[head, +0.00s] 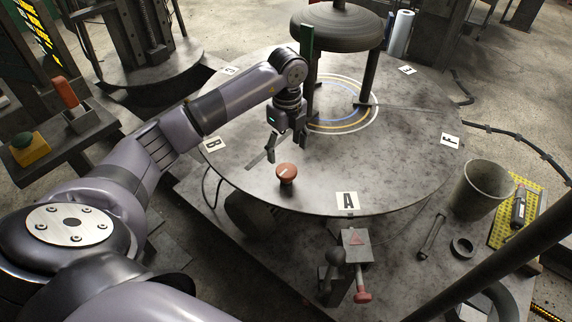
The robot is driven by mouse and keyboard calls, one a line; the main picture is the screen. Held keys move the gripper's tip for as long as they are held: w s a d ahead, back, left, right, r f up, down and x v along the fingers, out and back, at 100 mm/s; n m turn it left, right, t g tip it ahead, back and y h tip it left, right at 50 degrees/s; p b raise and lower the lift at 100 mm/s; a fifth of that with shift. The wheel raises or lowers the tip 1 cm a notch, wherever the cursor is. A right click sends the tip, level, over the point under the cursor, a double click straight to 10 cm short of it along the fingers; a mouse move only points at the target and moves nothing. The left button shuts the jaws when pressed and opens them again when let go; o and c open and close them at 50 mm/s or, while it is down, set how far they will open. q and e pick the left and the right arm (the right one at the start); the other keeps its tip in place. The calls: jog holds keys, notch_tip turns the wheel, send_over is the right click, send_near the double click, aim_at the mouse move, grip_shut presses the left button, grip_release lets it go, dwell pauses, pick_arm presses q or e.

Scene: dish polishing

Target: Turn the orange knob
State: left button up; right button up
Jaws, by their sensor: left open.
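The orange knob (287,171) is a reddish-orange mushroom-shaped knob with a pale mark on top. It stands near the front of the round grey metal table (400,165). My left gripper (279,152) is just behind and above the knob in the picture. Its fingers are spread and hold nothing, and they appear apart from the knob. My right gripper is not in view.
A dark round polishing wheel (337,28) on posts stands at the back of the table. Lettered cards, such as card A (347,201), lie along its rim. A lever box (356,242) with a red knob (362,297) is in front. A grey bucket (480,190) stands right.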

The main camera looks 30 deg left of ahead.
aim_at(286, 169)
pick_arm(q)
notch_tip(286, 169, down, 8)
jog(key=shift+r+p, duration=0.1)
jog(key=shift+p, duration=0.3)
jog(key=shift+c, duration=0.3)
jog(key=c, duration=1.1)
